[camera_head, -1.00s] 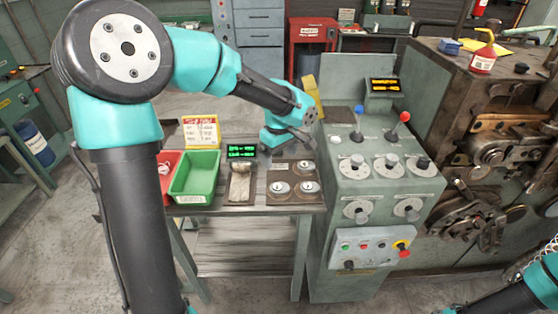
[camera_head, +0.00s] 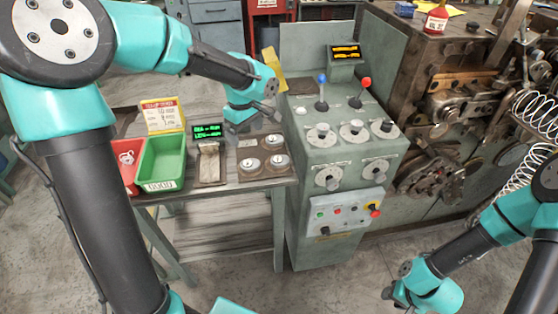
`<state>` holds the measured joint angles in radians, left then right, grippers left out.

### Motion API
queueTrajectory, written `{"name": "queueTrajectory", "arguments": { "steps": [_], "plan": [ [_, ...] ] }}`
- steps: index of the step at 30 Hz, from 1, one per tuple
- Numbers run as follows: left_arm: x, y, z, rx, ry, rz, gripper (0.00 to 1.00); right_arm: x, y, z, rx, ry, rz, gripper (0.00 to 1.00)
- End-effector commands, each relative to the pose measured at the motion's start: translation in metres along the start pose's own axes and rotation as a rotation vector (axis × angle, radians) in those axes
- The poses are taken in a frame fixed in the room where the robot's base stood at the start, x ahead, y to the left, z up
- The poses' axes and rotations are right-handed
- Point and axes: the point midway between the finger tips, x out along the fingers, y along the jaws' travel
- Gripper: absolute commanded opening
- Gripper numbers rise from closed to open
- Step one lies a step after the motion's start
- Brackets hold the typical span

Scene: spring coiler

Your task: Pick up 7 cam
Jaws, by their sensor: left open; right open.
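Several round silver cams sit on a brown tray (camera_head: 246,153) at the right end of the side table. One cam (camera_head: 249,165) is at the front left, one (camera_head: 278,161) at the front right, and one (camera_head: 273,142) behind. Their markings are too small to read, so I cannot tell which is the 7 cam. My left gripper (camera_head: 268,112) is open above and behind the tray, apart from the cams and partly hidden by its wrist. My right gripper (camera_head: 390,293) is open and empty, low at the lower right, far from the tray.
A green bin (camera_head: 162,160), a red bin (camera_head: 128,165) and a small green-lit display (camera_head: 207,131) stand left of the tray. The control cabinet (camera_head: 340,160) with levers and knobs rises just right of it. The coiler machine (camera_head: 440,110) is further right.

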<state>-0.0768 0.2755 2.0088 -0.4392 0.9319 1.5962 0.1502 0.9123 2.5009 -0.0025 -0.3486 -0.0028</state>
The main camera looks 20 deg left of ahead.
Motion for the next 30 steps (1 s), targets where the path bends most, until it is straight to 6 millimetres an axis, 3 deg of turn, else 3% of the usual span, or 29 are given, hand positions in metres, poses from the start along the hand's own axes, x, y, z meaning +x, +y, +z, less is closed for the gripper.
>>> {"name": "queueTrajectory", "arguments": {
  "steps": [10,14,22,30],
  "plan": [
    [0.0,0.0,0.0,0.0,0.0,0.0,0.88,0.0,0.0,0.0,0.0,0.0,0.0,0.43],
    [0.0,0.0,0.0,0.0,0.0,0.0,0.8,0.0,0.0,0.0,0.0,0.0,0.0,0.43],
    [-0.0003,0.0005,0.0004,0.013,0.0,0.0,0.8,0.0,0.0,0.0,0.0,0.0,0.0,0.43],
    [-0.0062,0.0098,0.0069,0.275,0.001,0.001,0.8,0.0,0.0,0.0,0.0,0.0,0.0,0.43]
  ]
}}
